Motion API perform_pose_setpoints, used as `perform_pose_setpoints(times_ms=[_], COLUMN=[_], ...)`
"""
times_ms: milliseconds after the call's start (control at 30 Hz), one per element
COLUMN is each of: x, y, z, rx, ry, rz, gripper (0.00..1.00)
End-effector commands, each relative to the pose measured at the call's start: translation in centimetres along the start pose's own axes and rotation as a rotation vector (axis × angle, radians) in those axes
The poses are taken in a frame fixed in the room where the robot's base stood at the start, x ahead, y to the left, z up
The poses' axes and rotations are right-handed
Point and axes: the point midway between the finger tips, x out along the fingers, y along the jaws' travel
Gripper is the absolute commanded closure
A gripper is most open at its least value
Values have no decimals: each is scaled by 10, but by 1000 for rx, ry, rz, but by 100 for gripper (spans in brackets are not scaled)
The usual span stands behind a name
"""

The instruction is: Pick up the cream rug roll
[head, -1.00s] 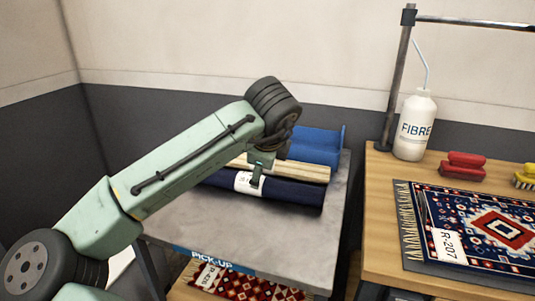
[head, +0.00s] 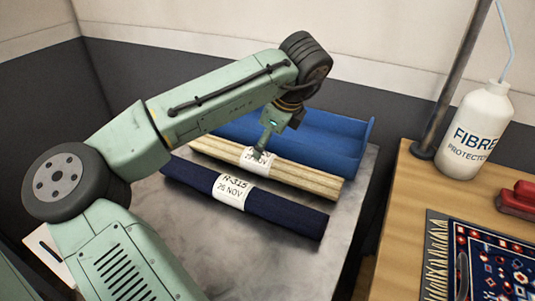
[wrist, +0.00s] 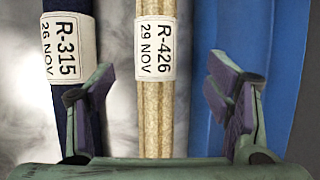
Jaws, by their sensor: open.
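The cream rug roll (head: 308,178) lies on the grey table between a navy roll and a blue tray. Its white label reads R-426, 29 NOV, in the wrist view (wrist: 156,50). My gripper (head: 262,150) is over the middle of the cream roll, at its label. In the wrist view my gripper's (wrist: 160,100) two fingers are spread wide and empty, with the cream roll running between them. The left finger is near the navy roll and the right finger is over the blue tray's edge. I cannot tell how far above the roll the fingertips are.
The navy roll (head: 285,213), labelled R-315, lies in front of the cream one. The blue tray (head: 345,135) stands close behind. The grey table (head: 170,215) is bare at front. At right, a wooden bench (head: 402,205) holds a white bottle (head: 478,130), red brush (head: 518,200) and patterned rug (head: 490,260).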

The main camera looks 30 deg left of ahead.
Motion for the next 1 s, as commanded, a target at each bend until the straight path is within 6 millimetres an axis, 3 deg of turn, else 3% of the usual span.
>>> perform_pose_setpoints(times_ms=[200,467,700,1000], x=[34,54,90,97], y=[0,1,3,3], z=[0,-1,-5,-6], rx=[0,2,0,0], ry=[-1,-1,0,-1], rz=[2,2,1,-1], gripper=[28,28,28,28])
